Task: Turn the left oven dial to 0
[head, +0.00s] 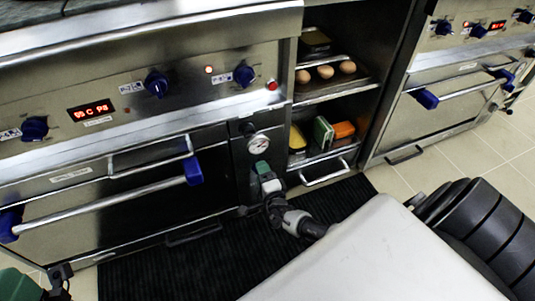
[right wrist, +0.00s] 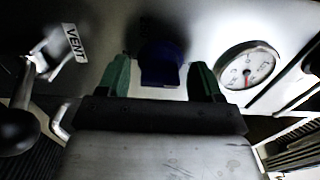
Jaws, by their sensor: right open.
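The left oven's front panel (head: 130,115) carries blue dials: one at far left (head: 35,128), one in the middle (head: 156,83) and one at right (head: 243,75). Their settings are too small to read. My right gripper (head: 262,168) is open, low in front of the narrow panel beside the oven, just below the round gauge. In the right wrist view, a blue knob (right wrist: 161,65) shows between the two green fingers, with a gap on each side. In the head view the gripper hides that knob. A green piece at the lower-left corner may be my left gripper (head: 14,286); its fingers are not clear.
The oven door handle (head: 110,208) juts out at left. Open shelves (head: 335,90) hold eggs and boxes. A second oven (head: 440,80) stands right.

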